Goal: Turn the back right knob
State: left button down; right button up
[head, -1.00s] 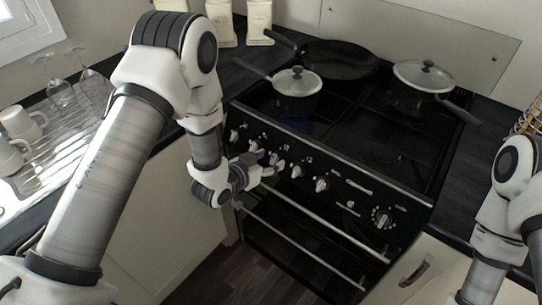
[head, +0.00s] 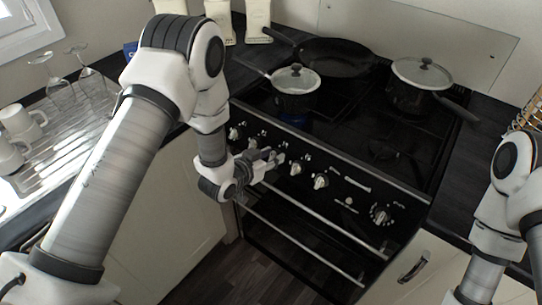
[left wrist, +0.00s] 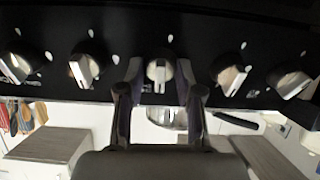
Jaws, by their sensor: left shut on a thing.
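The black stove front (head: 345,205) carries a row of silver-white knobs. My left gripper (head: 275,160) is at the left half of this row in the head view, partly hiding the knobs there. In the left wrist view its two dark fingers (left wrist: 159,88) stand on either side of the middle visible knob (left wrist: 158,72), shut on it. Other knobs show beside it, one to the left (left wrist: 84,70) and one to the right (left wrist: 231,78). No readable label tells which burner the held knob belongs to. My right gripper is out of view.
A small lidded pot (head: 295,92), a frying pan (head: 338,58) and a larger lidded pot (head: 418,88) stand on the hob. An oven handle rail (head: 300,238) runs below the knobs. Glasses and mugs (head: 22,122) stand on the drainer at left.

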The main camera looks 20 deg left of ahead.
pick_arm(q)
jog(key=n, duration=0.8)
jog(key=shift+a+n+p, duration=0.1)
jog(key=shift+n+p, duration=0.25)
jog(key=shift+n, duration=0.05)
jog(key=n, duration=0.4)
jog(key=shift+n+y+p, duration=0.3)
jog(key=shift+y+p, duration=0.05)
jog(key=shift+y, duration=0.05)
jog(key=shift+n+p, duration=0.35)
jog(key=shift+n, duration=1.65)
jog(key=c, duration=0.8)
grip_release()
jog(key=shift+f, duration=0.1)
